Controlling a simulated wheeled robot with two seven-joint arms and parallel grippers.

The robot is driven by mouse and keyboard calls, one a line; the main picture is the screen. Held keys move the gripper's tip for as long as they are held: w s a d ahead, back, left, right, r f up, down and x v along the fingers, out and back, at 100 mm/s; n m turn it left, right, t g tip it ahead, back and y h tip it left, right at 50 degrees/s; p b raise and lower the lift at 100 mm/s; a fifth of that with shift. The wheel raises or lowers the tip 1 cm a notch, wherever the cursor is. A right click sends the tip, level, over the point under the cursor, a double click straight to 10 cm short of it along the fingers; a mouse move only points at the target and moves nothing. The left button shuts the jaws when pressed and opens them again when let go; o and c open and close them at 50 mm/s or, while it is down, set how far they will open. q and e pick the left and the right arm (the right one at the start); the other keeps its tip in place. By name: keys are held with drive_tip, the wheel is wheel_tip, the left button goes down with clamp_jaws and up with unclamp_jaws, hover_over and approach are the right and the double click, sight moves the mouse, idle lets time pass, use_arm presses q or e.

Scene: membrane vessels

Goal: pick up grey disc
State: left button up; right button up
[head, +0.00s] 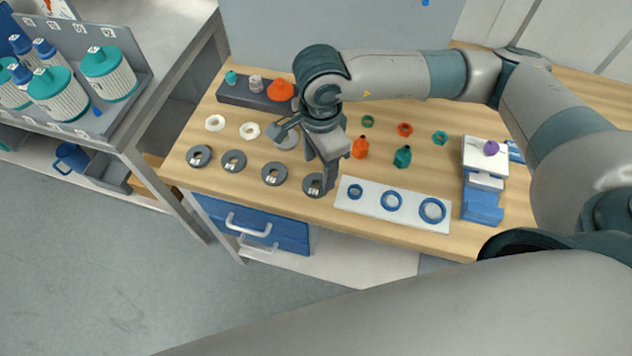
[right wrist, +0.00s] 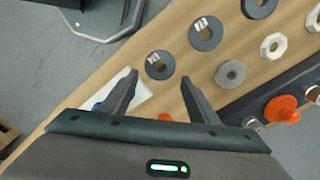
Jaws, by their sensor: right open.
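Several dark grey ring-shaped discs with white labels lie in a row along the front of the wooden bench. The rightmost dark disc (head: 314,186) is partly behind a finger in the head view. It shows in the right wrist view (right wrist: 160,65), between the fingertips in the picture. A lighter grey disc (head: 287,139) with a small hole lies behind the row; it also shows in the right wrist view (right wrist: 230,74). My right gripper (head: 304,162) is open and empty above these discs. Its fingers (right wrist: 159,77) hold nothing. My left gripper is out of view.
A white plate with blue rings (head: 372,208) lies right of the discs. Orange (head: 360,147) and teal (head: 403,157) bottles stand behind it. White rings (head: 249,131) lie left; a dark rack (head: 242,95) with an orange knob is behind. A blue-white device (head: 483,185) stands right.

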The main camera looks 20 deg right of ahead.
sight(318, 186)
drive_tip(key=shift+s+f+p, duration=0.1)
drive_tip(key=shift+f+p, duration=0.5)
wheel_tip(318, 186, down, 3)
drive_tip(key=shift+a+p, duration=0.1)
drive_tip(key=shift+p, duration=0.6)
drive_tip(key=shift+f, duration=0.4)
drive_tip(key=shift+c, duration=0.3)
drive_tip(key=c, duration=0.8)
